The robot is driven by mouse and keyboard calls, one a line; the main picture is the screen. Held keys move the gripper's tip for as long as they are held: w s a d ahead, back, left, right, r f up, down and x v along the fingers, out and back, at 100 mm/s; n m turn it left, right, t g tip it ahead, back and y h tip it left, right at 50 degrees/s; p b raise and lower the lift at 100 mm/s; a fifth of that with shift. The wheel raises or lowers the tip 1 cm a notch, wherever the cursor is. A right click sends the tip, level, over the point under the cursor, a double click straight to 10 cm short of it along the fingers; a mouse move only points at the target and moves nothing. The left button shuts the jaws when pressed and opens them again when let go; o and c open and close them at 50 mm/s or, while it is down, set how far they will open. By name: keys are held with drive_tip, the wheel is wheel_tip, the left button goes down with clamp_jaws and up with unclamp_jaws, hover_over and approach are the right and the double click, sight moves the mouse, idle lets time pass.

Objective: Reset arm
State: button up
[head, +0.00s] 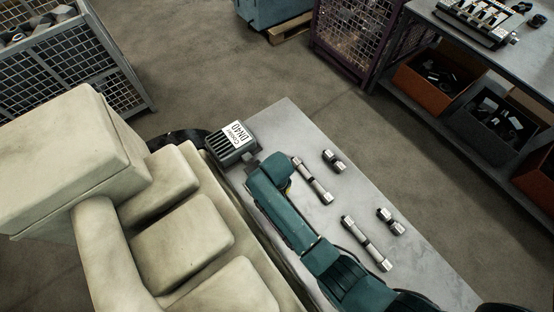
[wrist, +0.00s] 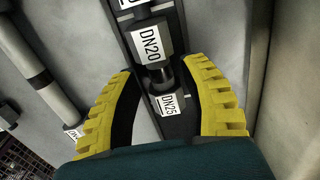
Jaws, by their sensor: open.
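My teal arm (head: 285,210) reaches over the grey table in the head view. Only a sliver of my yellow gripper shows there, under the arm's end. In the wrist view my gripper (wrist: 160,70) is open, its two yellow fingers apart.
A box labelled Cooler DN40 (head: 235,143) stands at the table's (head: 285,120) far end. Several metal spools, such as this long one (head: 313,180) and this short one (head: 334,161), lie right of my arm. The large beige engine block (head: 180,240) is close on the left.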

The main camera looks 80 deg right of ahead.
wheel_tip(320, 180, up, 10)
drive_tip(key=shift+r, duration=0.15)
idle(0.8)
